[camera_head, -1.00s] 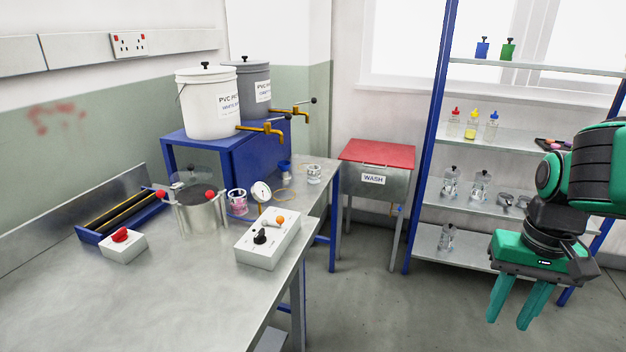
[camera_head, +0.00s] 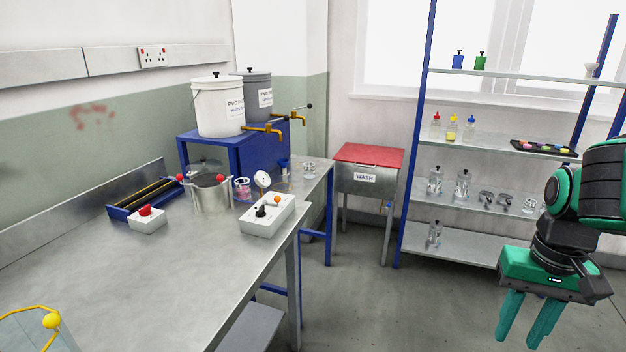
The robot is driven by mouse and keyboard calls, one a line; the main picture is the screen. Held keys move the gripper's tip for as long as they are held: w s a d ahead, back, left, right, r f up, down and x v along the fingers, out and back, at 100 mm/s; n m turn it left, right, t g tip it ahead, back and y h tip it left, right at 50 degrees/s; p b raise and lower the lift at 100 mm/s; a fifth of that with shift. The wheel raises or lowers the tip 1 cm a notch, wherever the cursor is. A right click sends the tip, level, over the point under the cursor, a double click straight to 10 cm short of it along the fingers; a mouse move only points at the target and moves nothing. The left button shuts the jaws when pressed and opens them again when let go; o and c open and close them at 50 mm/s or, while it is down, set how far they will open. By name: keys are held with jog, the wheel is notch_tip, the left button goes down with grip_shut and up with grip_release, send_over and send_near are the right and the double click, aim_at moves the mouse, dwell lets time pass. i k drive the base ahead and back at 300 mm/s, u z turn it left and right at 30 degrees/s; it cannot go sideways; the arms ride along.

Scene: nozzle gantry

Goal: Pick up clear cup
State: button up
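A small clear cup (camera_head: 309,170) with markings stands at the far right end of the steel bench, near the taps. Another see-through cup (camera_head: 242,188) with pinkish contents stands nearer, beside the steel pot. I cannot tell which of the two is the task's cup. My gripper (camera_head: 524,332) is at the lower right, pointing down over the floor in front of the shelves. Its two green fingers are apart with nothing between them. It is well away from both cups.
The bench (camera_head: 160,270) also holds a steel pot (camera_head: 210,195), a white control box (camera_head: 268,215), a red-knobbed box (camera_head: 147,219) and a round gauge (camera_head: 262,180). A wash unit (camera_head: 364,180) and shelving (camera_head: 450,243) stand behind. The near bench top is mostly bare.

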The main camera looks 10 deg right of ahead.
aim_at(309, 167)
jog(key=z, duration=0.45)
jog(key=i, duration=0.65)
jog(key=z, duration=0.75)
jog(key=i, duration=1.15)
jog(key=u, duration=0.8)
jog(key=i, duration=1.05)
jog(key=u, duration=0.2)
